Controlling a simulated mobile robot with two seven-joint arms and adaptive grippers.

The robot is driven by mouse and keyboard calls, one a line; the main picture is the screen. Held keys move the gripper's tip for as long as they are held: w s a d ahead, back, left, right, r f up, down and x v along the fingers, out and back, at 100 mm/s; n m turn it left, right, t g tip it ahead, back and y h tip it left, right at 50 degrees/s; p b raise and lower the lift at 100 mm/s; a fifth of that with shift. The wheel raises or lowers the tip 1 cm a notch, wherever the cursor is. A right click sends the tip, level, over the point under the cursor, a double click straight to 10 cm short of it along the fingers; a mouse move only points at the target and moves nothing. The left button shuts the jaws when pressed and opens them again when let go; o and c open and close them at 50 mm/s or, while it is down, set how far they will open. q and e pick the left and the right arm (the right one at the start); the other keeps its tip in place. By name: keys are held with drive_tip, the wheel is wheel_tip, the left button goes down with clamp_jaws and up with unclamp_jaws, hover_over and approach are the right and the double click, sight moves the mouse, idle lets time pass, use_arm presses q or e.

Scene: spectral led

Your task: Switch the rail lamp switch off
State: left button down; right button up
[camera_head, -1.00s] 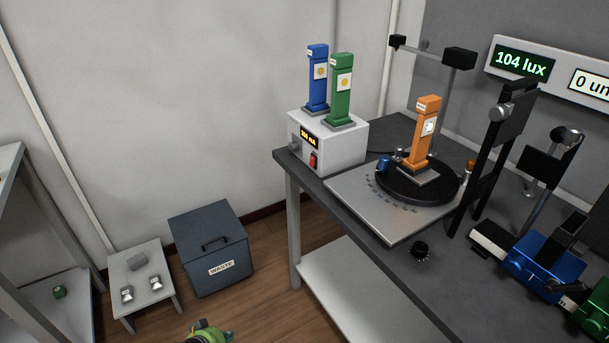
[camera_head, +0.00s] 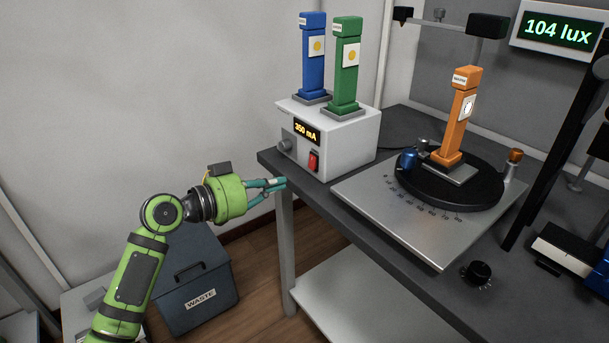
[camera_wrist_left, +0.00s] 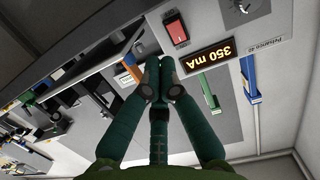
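A red rocker switch (camera_head: 314,161) sits on the front of a white box (camera_head: 345,149), right of a grey knob and below a lit "350 mA" display (camera_head: 307,131). No label naming it the rail lamp switch is readable. In the left wrist view the switch (camera_wrist_left: 176,30) and the display (camera_wrist_left: 214,58) appear upside down, above and right of my fingertips. My left gripper (camera_head: 281,184) is in front of the box, left of and lower than the switch, pointing right. Its teal fingers meet at the tips (camera_wrist_left: 159,68), with nothing between them. It is apart from the switch. My right gripper is not in view.
The dark table's (camera_head: 400,250) front left corner is close by my left fingertips. Blue (camera_head: 312,60) and green (camera_head: 346,65) posts stand on the box. An orange post (camera_head: 461,115) stands on a black turntable to the right. A waste bin (camera_head: 190,280) is below my arm.

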sight(312, 162)
use_arm(q)
drive_tip(key=x, duration=0.8)
drive_tip(key=shift+w, duration=0.1)
drive_tip(key=shift+f, duration=0.15)
